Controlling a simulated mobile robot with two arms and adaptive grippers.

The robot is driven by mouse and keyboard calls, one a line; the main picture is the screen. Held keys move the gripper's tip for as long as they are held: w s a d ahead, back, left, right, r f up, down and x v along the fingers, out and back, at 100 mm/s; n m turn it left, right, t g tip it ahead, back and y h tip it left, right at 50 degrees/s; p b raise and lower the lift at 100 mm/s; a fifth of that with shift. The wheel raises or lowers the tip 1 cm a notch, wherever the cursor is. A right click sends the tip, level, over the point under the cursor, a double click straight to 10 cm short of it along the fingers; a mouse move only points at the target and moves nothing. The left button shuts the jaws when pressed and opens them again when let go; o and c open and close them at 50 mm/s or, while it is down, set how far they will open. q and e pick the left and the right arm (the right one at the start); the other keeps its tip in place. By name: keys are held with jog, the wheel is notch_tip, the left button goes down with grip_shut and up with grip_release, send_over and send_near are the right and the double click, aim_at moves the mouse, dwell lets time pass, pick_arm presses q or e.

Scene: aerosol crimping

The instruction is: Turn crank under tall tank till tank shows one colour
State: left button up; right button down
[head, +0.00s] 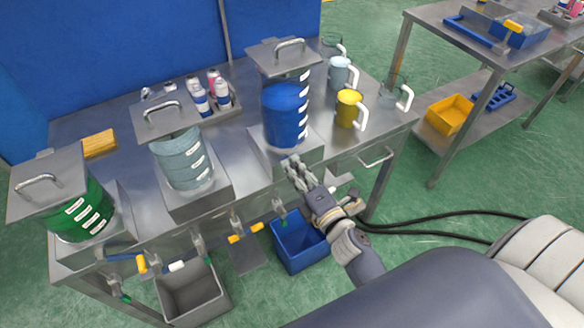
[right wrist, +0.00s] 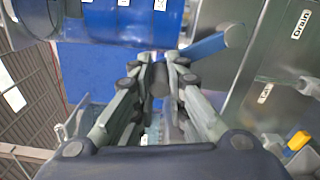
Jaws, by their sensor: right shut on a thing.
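The tall tank (head: 286,112) stands on a metal base at the back right of the bench, with a square lid and a handle on top. Its contents look blue throughout, with a clear band above and white labels down its right side. It also shows blue in the right wrist view (right wrist: 120,22). My right gripper (head: 294,168) is at the front of the tank's base, its fingers shut on the crank, which they mostly hide. In the right wrist view a blue bar (right wrist: 208,46) extends right from beside the fingertips (right wrist: 160,66). My left gripper is out of view.
A pale grey tank (head: 182,158) and a green tank (head: 82,218) stand to the left. A yellow mug (head: 348,108) and other mugs stand to the right. Taps line the front edge above a blue bin (head: 298,246) and a grey bin (head: 192,292).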

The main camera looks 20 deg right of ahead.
jog(key=shift+w+d+r, duration=0.1)
jog(key=shift+r, duration=0.1)
dwell(0.3)
jog(key=c, duration=1.6)
grip_release()
jog(key=shift+o, duration=0.2)
jog(key=shift+f, duration=0.1)
jog(key=shift+s, duration=0.45)
jog(key=s, duration=1.1)
jog(key=shift+d, duration=0.45)
jog(key=shift+s, duration=0.1)
